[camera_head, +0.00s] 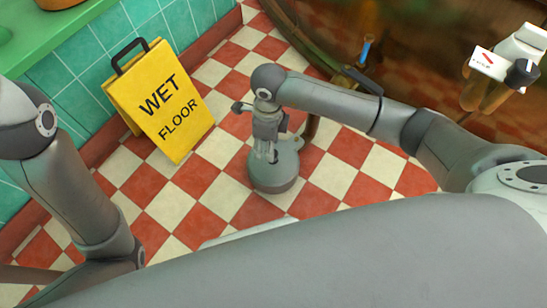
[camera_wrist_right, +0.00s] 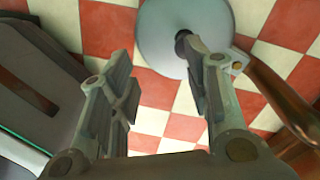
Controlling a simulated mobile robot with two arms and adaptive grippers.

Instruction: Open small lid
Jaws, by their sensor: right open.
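A round grey disc (camera_wrist_right: 185,15), which looks like the small lid, fills the top middle of the right wrist view, with a dark knob (camera_wrist_right: 182,37) at its centre. In the head view it tops a short grey round body (camera_head: 274,180) at the middle. My right gripper (camera_head: 267,150) points down over it. In the right wrist view its fingers (camera_wrist_right: 158,55) are open with nothing held. The knob shows beside the right-hand finger's tip, partly hidden by it; contact cannot be told. My left arm shows at the left; its gripper is out of view.
A copper pipe (camera_wrist_right: 270,85) runs close beside the right-hand finger. A large copper kettle (camera_head: 430,60) stands at the back right. A yellow wet floor sign (camera_head: 165,100) stands left on the red and white tiles. A green counter (camera_head: 50,30) is at the upper left.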

